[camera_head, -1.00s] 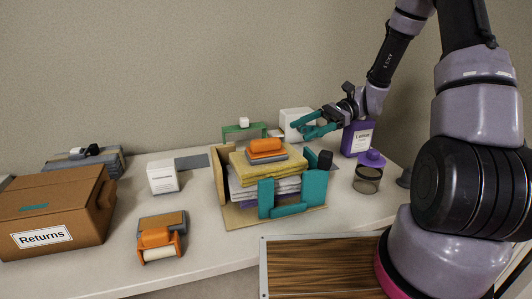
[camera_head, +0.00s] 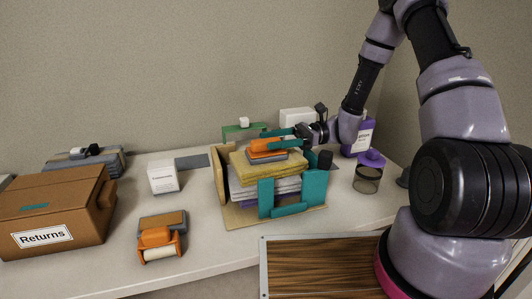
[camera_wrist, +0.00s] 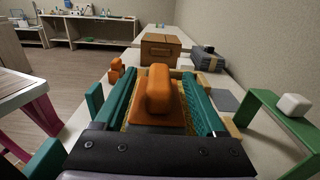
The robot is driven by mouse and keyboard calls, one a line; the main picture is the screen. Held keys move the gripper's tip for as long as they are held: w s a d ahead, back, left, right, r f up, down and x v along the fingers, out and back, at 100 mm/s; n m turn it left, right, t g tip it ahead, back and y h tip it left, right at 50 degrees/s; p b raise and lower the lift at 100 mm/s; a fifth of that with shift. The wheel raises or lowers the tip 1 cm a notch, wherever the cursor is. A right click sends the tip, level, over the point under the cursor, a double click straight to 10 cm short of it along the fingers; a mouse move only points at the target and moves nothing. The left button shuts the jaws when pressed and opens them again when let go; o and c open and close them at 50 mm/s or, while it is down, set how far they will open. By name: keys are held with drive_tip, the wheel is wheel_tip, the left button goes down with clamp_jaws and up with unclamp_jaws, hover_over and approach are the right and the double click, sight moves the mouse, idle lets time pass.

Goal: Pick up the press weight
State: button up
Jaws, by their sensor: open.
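The press weight (camera_head: 267,146) has an orange handle block on an orange plate with a grey base. It lies on top of a yellow folded stack (camera_head: 246,168) in a press frame with a wooden side board (camera_head: 221,176) and teal front brackets (camera_head: 266,198). My gripper (camera_head: 272,140) is open at the weight, reaching in from the right. In the wrist view the teal fingers lie on either side of the orange handle (camera_wrist: 158,92), with gaps between. Whether the fingers touch the plate I cannot tell. The handle is partly hidden by a finger in the head view.
A green stand with a white block (camera_head: 243,124) stands behind the press. A purple bottle (camera_head: 357,139) and a dark jar (camera_head: 367,179) are at right. A white box (camera_head: 163,176), an orange tape dispenser (camera_head: 159,240) and a Returns box (camera_head: 54,215) are at left.

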drive_tip(key=shift+x, duration=1.1)
clamp_jaws()
idle(0.6)
